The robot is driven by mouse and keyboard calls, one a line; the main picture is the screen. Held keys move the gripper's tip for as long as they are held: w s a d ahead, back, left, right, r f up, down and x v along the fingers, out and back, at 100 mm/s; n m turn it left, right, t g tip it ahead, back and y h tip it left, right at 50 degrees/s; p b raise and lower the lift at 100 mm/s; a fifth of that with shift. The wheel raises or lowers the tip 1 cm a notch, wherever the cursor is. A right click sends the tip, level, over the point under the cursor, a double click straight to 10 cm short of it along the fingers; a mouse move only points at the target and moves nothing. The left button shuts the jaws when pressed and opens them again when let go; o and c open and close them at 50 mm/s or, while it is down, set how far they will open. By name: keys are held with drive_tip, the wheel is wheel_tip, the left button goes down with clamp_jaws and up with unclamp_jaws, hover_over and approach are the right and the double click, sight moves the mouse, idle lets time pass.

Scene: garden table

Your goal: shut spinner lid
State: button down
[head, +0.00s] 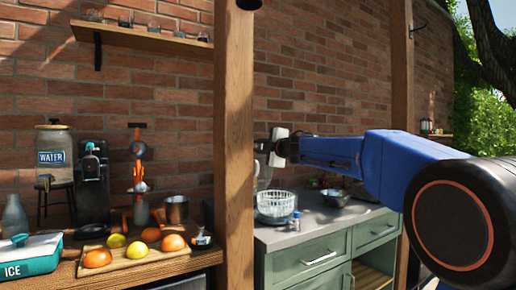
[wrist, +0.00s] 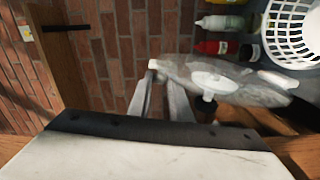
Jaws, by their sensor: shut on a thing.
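The spinner lid (wrist: 230,80) is a clear disc with a white knob underneath or at its centre and white tabs on its rim. My gripper (wrist: 158,78) is shut on the lid's left rim, near a white tab. In the head view my gripper (head: 270,147) is just right of the wooden post, above the counter, with part of the clear lid (head: 264,172) hanging below it. The white spinner basket (head: 275,206) stands on the counter below. It also shows at the top right of the wrist view (wrist: 292,35), apart from the lid.
A wooden post (head: 234,150) stands close left of my gripper, with a brick wall behind. A small blue-capped bottle (head: 296,221) and a dark bowl (head: 335,197) are on the grey counter. Several bottles, including a red one (wrist: 212,47), lie beyond the lid in the wrist view.

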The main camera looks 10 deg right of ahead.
drive_tip(key=shift+w+d, duration=0.15)
drive_tip(key=shift+d, duration=0.3)
drive_tip(key=w+d+f+m, duration=0.1)
drive_tip(key=d+f+m, duration=0.4)
drive_tip(key=w+d+f+m, duration=0.2)
drive_tip(key=d+f+m, duration=0.3)
drive_tip(key=d, duration=0.1)
drive_tip(key=w+d+f+m, duration=0.2)
drive_tip(key=d+f+m, duration=0.3)
drive_tip(key=d, duration=0.1)
drive_tip(key=shift+w, duration=0.25)
drive_tip(key=shift+d+f+m, duration=0.15)
drive_tip(key=shift+f+m, duration=0.55)
drive_tip(key=shift+f, duration=0.05)
drive_tip(key=shift+w+f, duration=0.1)
drive_tip(key=c, duration=1.7)
unclamp_jaws()
drive_tip(key=shift+o, duration=0.3)
